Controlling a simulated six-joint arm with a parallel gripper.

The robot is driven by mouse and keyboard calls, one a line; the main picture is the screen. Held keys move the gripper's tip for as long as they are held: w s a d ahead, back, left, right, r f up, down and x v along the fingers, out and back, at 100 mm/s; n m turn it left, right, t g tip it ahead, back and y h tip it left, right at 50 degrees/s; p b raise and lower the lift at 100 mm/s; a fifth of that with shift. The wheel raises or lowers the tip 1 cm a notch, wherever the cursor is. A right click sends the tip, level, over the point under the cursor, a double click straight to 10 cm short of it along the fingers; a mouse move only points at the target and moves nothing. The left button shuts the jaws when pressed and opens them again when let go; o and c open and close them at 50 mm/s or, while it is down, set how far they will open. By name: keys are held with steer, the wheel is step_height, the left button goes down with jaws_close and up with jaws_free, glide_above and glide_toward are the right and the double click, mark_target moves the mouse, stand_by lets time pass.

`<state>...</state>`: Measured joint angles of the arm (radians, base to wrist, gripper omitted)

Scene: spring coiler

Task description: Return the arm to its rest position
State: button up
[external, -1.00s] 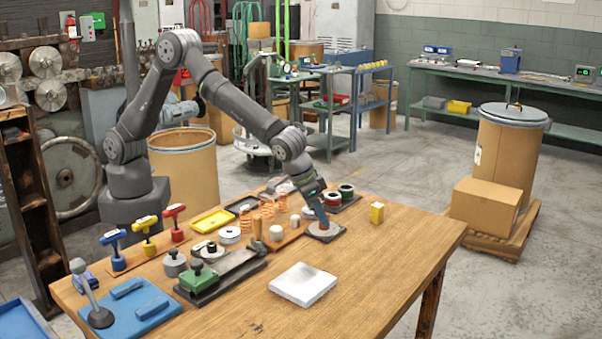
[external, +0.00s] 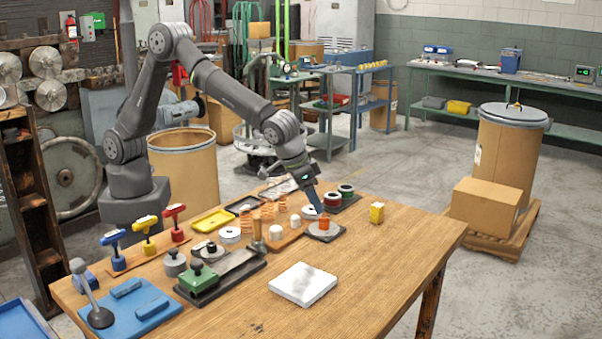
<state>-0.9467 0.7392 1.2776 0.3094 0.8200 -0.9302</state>
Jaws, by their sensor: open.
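My gripper (external: 319,210) is at the right end of my arm, above the back right part of the wooden table (external: 372,265). It is open and sits just above a small orange piece (external: 323,223), which stands on a dark square base (external: 325,235). The gripper is small in this view, and I cannot tell whether it is clear of the orange piece. My arm reaches out bent over the table from its base on the left.
Copper-coloured springs (external: 267,212) and white pieces stand left of the gripper. Dark red and green spools (external: 346,191) sit close behind it. A yellow block (external: 377,212) is to the right. A white slab (external: 303,284) lies in front. The table's front right is clear.

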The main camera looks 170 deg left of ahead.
mark_target(324, 218)
steer(key=v, duration=1.2)
steer(key=x, duration=1.7)
steer(key=shift+f, duration=0.35)
steer(key=shift+a+f, duration=0.1)
steer(key=shift+a, duration=0.05)
steer(key=shift+s+m+t+h, duration=0.2)
steer(key=shift+m+t, duration=0.5)
steer(key=shift+m, duration=1.05)
steer(key=shift+s+m+t+h, duration=0.15)
steer(key=shift+m+t, duration=0.55)
steer(key=shift+m, duration=1.05)
steer(key=shift+a+m+t+h, duration=0.15)
steer(key=shift+m+t+h, duration=0.3)
steer(key=shift+m, duration=1.05)
steer(key=shift+a+m+t+h, duration=0.1)
steer(key=shift+m+t+h, duration=0.35)
steer(key=shift+m, duration=1.05)
steer(key=shift+v, duration=0.9)
steer(key=shift+w, duration=0.1)
